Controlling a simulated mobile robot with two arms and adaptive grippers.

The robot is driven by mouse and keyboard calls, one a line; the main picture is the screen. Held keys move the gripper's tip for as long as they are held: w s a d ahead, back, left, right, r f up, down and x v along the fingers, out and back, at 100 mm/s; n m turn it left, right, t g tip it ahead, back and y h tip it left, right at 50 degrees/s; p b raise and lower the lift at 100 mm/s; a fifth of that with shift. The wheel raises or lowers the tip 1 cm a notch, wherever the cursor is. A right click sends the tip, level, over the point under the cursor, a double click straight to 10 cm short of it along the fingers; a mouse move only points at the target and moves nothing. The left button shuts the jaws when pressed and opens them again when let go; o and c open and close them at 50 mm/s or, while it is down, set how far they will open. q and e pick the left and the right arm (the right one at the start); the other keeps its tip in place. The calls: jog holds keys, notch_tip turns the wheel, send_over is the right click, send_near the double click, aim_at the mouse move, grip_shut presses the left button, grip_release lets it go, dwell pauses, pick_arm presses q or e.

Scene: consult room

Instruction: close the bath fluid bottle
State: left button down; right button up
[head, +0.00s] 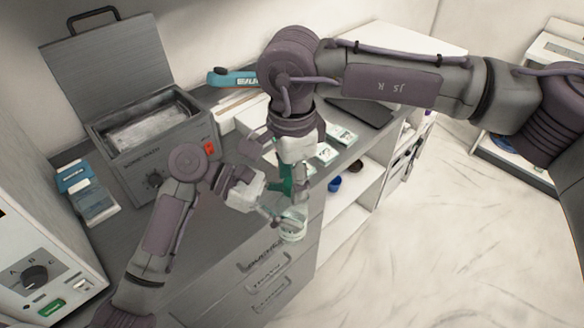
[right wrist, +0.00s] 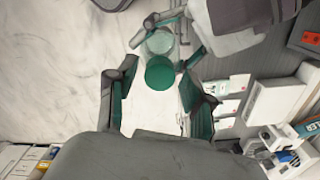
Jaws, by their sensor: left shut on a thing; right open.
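The bath fluid bottle (head: 292,228) is pale and translucent, beyond the front edge of the counter in the head view. My left gripper (head: 268,209) is shut on it; its fingers also flank the bottle (right wrist: 160,42) in the right wrist view. A round green cap (right wrist: 159,73) shows just below the bottle's pale round body in that view, overlapping it. I cannot tell whether the cap is seated on the bottle. My right gripper (right wrist: 160,95) is open, pointing down above the bottle, with its green-padded fingers on either side of the cap and apart from it.
A grey bath device with raised lid (head: 150,140) stands at the back left of the counter. Blue boxes (head: 88,188) lie left of it. White boxes and cards (head: 326,153) lie behind my right gripper. Drawers (head: 265,270) are below, and open shelves (head: 345,215) are at right.

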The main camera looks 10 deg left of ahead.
grip_shut()
jog(key=shift+m, duration=1)
jog(key=shift+o, duration=0.4)
grip_release()
jog(key=shift+r, duration=2.3)
jog(key=shift+c, duration=0.4)
